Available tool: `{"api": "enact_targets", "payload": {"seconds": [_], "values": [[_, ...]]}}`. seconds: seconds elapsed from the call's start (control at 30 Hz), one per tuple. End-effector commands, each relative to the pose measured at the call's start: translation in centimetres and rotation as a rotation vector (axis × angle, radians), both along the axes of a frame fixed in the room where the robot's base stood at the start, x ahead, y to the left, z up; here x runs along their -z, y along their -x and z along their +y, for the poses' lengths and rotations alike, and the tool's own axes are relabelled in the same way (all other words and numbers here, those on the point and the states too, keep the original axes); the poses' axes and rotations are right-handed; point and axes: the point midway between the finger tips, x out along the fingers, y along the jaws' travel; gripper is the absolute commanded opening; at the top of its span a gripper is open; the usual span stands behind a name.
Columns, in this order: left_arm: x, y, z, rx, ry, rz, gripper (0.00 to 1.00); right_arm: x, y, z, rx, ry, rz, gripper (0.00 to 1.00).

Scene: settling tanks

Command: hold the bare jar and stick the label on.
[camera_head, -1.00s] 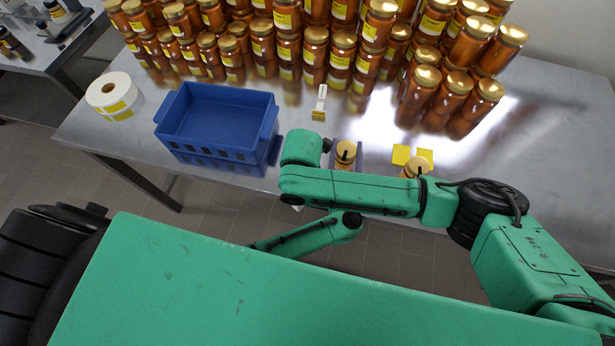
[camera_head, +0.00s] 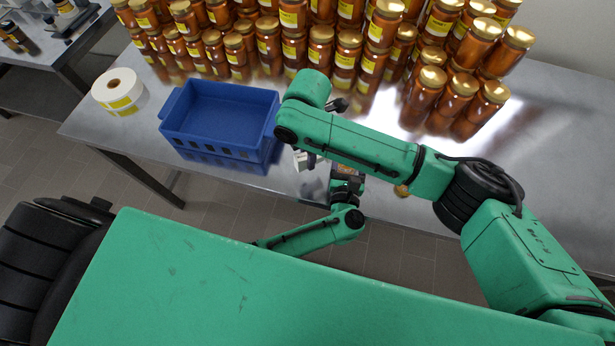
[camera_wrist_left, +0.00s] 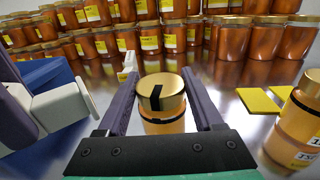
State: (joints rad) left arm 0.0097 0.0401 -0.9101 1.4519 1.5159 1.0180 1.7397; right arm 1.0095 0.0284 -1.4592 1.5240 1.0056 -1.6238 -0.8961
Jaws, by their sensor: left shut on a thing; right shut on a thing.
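The bare jar (camera_wrist_left: 163,104), amber with a gold lid and a black strip across it, stands upright between the purple fingers of my left gripper (camera_wrist_left: 165,115). No label shows on its visible side. In the head view my left gripper (camera_head: 346,180) is at the table's front edge, and my right forearm covers most of the jar. My right gripper (camera_head: 307,160) is left of the jar and apart from it, shut on a small white piece (camera_head: 301,162). This white piece also shows at the left of the left wrist view (camera_wrist_left: 62,106). I cannot make out a label on it.
A blue crate (camera_head: 165,112) and a label roll (camera_head: 118,88) stand left. Rows of labelled jars (camera_head: 295,45) fill the back. A white stand (camera_wrist_left: 127,66) is behind the held jar. Another jar (camera_wrist_left: 297,130) and yellow pads (camera_wrist_left: 258,101) are right of it.

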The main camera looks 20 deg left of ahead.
Motion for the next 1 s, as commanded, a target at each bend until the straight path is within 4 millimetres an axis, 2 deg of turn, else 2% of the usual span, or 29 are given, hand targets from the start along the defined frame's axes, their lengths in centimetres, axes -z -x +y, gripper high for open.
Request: {"api": "enact_targets", "payload": {"seconds": [0.1,0.17,0.37,0.57,0.7,0.83,1.0], "values": [[0.0,0.0,0.0,0.0,0.0,0.0,0.0,-2.5,-3.1,0.3,0.173,-0.001,-0.001,0.0],[0.0,0.0,0.0,-0.001,0.0,0.0,0.0,-3.4,-4.7,0.0,0.3,0.0,0.0,0.0],[0.0,0.0,0.0,-0.001,0.0,0.0,0.0,-3.3,-9.9,-3.1,0.865,0.002,0.002,0.0],[0.0,0.0,0.0,0.0,0.0,0.0,0.0,-2.0,-14.3,-7.6,1.498,0.003,0.002,0.0],[0.0,0.0,0.0,0.0,0.0,0.0,0.0,-0.6,-16.5,-11.4,1.968,0.004,0.002,0.0],[0.0,0.0,0.0,0.0,0.0,0.0,0.0,1.1,-17.7,-15.2,2.403,0.005,0.003,0.0],[0.0,0.0,0.0,0.0,0.0,0.0,0.0,3.8,-17.8,-19.4,2.887,0.007,0.005,0.0]]}}
